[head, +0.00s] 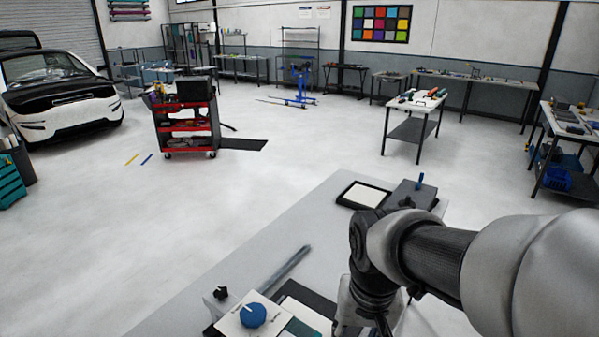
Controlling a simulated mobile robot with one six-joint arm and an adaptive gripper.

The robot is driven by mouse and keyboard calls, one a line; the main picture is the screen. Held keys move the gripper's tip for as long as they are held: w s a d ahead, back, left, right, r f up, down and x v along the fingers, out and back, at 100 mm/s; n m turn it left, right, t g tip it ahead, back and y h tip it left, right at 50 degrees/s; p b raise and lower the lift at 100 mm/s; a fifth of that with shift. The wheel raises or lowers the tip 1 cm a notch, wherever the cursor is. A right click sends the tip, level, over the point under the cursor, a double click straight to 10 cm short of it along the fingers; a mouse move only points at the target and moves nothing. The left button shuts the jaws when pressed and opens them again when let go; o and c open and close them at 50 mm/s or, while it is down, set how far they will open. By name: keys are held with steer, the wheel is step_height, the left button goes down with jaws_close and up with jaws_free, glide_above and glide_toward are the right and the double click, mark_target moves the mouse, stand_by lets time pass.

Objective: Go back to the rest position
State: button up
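My arm reaches in from the right and bends down over the grey worktable (235,235) in front of me. My gripper (358,318) is at the arm's end, low in the picture at the bottom edge. Its fingertips are hidden or cut off, so I cannot tell whether it is open or holds anything. A white block with a blue knob (252,315) is just left of it on the table.
A black-framed tray (364,194) and a dark grey box (414,195) with a blue upright piece (420,180) sit at the table's far end. A grey bar (287,268) lies mid-table. A red tool cart (188,125) and a car (60,92) stand beyond open floor.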

steer(key=s+d+f+t+b, duration=0.1)
steer(key=s+d+b, duration=0.1)
steer(key=s, duration=0.3)
steer(key=s+d+f+n+t+b, duration=0.1)
steer(key=s+t+b, duration=0.1)
steer(key=s+b, duration=0.3)
steer(key=shift+s+d+f, duration=0.4)
steer(key=shift+s, duration=0.3)
